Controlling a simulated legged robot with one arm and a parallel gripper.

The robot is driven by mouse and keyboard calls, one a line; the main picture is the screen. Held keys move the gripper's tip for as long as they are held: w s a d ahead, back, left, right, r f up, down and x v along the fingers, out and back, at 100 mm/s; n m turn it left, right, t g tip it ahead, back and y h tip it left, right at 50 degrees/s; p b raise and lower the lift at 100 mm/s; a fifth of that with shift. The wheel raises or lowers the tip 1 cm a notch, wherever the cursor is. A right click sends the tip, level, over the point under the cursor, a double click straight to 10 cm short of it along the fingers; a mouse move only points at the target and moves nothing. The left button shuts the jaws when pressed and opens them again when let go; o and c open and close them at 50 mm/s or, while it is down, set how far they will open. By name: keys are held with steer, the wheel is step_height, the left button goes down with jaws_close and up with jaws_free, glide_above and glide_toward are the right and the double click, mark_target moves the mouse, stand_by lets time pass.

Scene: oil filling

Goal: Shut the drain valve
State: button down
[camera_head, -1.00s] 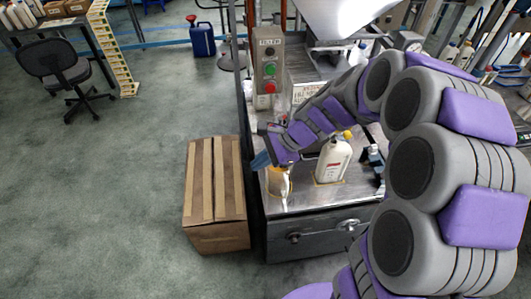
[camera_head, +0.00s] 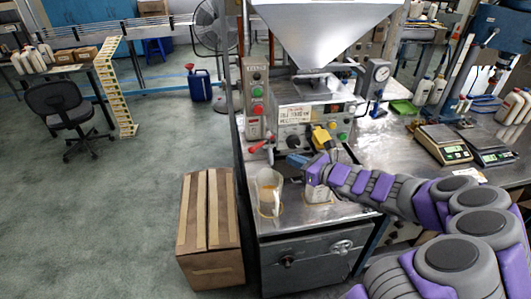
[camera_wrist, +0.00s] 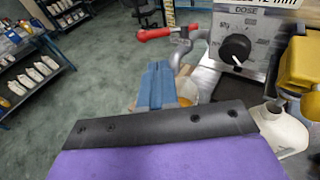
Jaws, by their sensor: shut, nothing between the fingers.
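The drain valve has a red-handled lever (camera_head: 258,146) on the front of the filling machine; the handle points left. The wrist view shows the red handle (camera_wrist: 155,34) ahead of my fingers, on a metal pipe that bends down. My gripper (camera_head: 291,159) is shut and empty, just right of the lever and below the control panel. Its blue fingers (camera_wrist: 158,86) lie together in the wrist view, apart from the red handle. A clear pitcher (camera_head: 269,196) with yellowish contents stands below the lever. My fingers partly hide it in the wrist view.
A yellow nozzle block (camera_head: 322,138) is right of my gripper. A white bottle (camera_wrist: 283,128) stands below it, partly behind my arm in the head view. A dose dial (camera_wrist: 236,48) is on the panel. A cardboard box (camera_head: 209,225) stands on the floor left of the machine.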

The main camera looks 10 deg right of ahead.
mark_target(259, 147)
steer(key=b+x, duration=0.2)
steer(key=x, duration=1)
steer(key=shift+s+a, duration=0.2)
steer(key=shift+a, duration=0.1)
